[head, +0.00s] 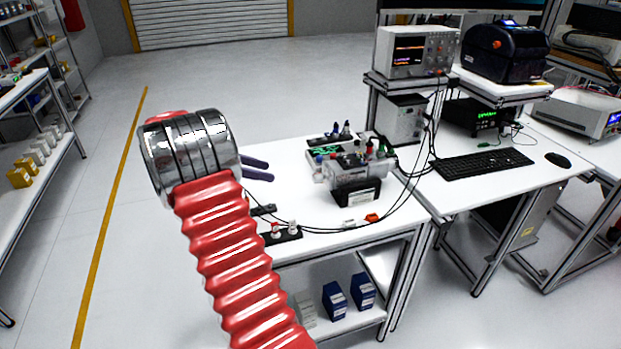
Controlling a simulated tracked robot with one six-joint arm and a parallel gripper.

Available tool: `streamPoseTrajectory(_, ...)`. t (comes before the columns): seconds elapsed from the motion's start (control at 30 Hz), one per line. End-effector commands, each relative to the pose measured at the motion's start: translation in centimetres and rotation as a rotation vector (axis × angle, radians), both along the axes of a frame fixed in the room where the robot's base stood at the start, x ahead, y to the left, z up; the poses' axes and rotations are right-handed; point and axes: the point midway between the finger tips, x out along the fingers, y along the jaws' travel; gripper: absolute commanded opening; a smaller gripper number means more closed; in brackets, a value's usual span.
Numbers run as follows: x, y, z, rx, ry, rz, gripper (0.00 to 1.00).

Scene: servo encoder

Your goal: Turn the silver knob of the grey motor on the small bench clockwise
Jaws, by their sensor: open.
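The small bench (315,207) is the white-topped table in the middle of the head view. My gripper (270,171) shows as two dark fingers, parted by a small gap, pointing right over the bench's left part. Its height above the top is hard to tell. A grey box-like unit (322,172) with several coloured knobs stands at the bench's right side, to the right of the fingers and apart from them. I cannot make out the grey motor or its silver knob for certain. My red arm and its silver end hide the bench's left part.
A black strip with small pale knobs (283,236) lies near the bench's front edge, with cables running right. A connector with an orange part (372,217) lies there too. A desk with a keyboard (483,164) and an oscilloscope (418,52) stands right.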

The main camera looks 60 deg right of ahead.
Motion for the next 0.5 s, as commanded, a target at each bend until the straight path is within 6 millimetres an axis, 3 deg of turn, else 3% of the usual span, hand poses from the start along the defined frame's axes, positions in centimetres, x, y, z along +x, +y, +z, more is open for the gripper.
streamPoseTrajectory(0.2, -0.5, -2.8, -1.4, 0.003, 0.113, -0.003, 0.45)
streamPoseTrajectory(0.5, -0.6, -3.1, -1.4, 0.002, 0.123, -0.002, 0.45)
